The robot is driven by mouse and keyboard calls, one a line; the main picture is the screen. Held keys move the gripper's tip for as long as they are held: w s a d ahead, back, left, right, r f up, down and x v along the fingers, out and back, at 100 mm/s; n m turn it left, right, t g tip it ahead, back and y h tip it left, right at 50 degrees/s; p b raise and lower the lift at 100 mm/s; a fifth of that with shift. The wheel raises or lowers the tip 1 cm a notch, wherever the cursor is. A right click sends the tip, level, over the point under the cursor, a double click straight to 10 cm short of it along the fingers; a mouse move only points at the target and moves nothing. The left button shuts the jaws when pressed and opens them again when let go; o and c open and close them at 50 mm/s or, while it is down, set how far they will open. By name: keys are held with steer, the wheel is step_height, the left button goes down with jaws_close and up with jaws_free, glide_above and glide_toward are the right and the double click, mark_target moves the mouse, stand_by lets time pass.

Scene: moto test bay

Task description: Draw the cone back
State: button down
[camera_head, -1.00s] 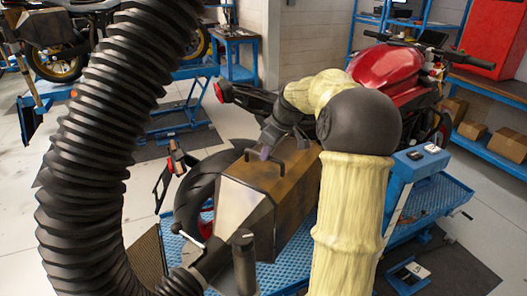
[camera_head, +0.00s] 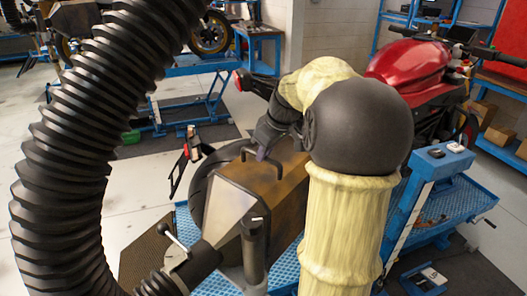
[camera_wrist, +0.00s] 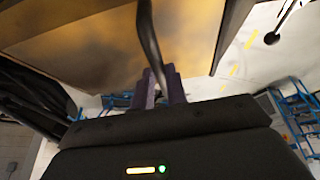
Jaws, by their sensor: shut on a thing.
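The cone (camera_head: 278,188) is a boxy brown metal hood with a silver sloping end, at the middle of the head view. A dark bar handle (camera_head: 252,152) stands on its top. My gripper (camera_head: 262,154) is shut on this handle. In the wrist view its purple fingers (camera_wrist: 160,88) close around the dark handle bar (camera_wrist: 150,38), with the brown cone wall (camera_wrist: 85,38) behind. A thick black ribbed hose (camera_head: 70,160) rises at the left and bends toward the cone's near end. The cone's far opening is hidden by my arm.
A red motorcycle (camera_head: 392,62) stands behind on a blue lift (camera_head: 432,212); its black rear wheel (camera_head: 203,190) shows beside the cone. A black post (camera_head: 253,250) stands at the cone's near side.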

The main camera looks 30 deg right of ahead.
steer(key=shift+a, duration=0.15)
steer(key=c, duration=1.4)
jaws_free()
steer(key=shift+s+a, duration=0.15)
steer(key=v, duration=1.7)
steer(key=shift+d+r, duration=0.2)
steer(key=shift+d, duration=0.05)
